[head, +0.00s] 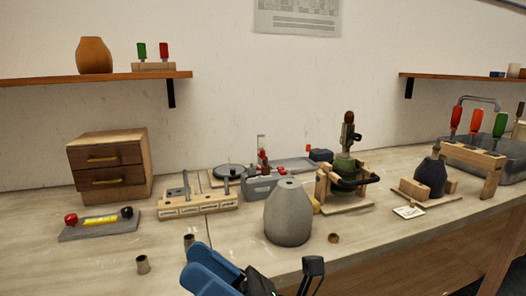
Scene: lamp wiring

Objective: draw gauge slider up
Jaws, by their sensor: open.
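A small grey device (262,188) with a thin upright post stands mid-bench, behind the grey vase. A red part (263,160) sits low on the post and looks like the gauge slider. It is small, so its exact shape and setting cannot be read. My gripper (287,272) shows only partly at the bottom edge, with dark finger parts spread apart. It is open with nothing seen between its fingers, nearer the camera than the vase and well apart from the gauge.
The grey vase (288,215) stands in front of the gauge. A wooden clamp stand (345,203) is to its right and a labelled wooden block (198,205) to its left. The bench's left front is mostly clear.

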